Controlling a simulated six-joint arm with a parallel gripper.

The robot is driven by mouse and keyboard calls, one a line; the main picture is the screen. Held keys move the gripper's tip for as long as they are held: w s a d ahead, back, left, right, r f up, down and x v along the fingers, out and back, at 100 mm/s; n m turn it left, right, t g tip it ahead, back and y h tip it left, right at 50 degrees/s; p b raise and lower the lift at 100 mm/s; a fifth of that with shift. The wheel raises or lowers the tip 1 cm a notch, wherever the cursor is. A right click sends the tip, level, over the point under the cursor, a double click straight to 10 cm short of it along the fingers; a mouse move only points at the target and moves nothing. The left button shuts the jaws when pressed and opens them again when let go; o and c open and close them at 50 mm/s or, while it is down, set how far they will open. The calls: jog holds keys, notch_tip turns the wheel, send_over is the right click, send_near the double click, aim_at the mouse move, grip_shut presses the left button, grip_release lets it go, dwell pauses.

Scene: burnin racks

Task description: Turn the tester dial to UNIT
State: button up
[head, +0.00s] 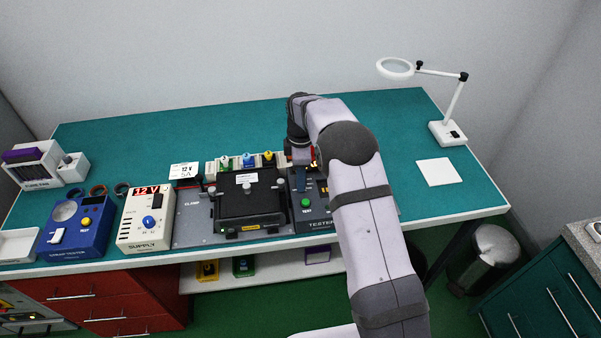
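The dark grey tester (314,226) stands right of the clamp board, with a green button (306,203) on its top. My arm covers its right side, and I cannot make out the tester's dial or its setting. My gripper (302,165) is over the back of the tester, mostly hidden by my own arm. I cannot tell whether it is open or shut, or whether it touches anything.
A clamp board (190,230) holds a black unit (250,203). Left of it stand a white supply (148,218) reading 12 V and a blue tester box (76,224). A magnifier lamp (448,132) and white sheet (439,172) are at right. The back of the table is clear.

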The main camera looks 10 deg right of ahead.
jog(key=shift+f, duration=0.2)
grip_shut()
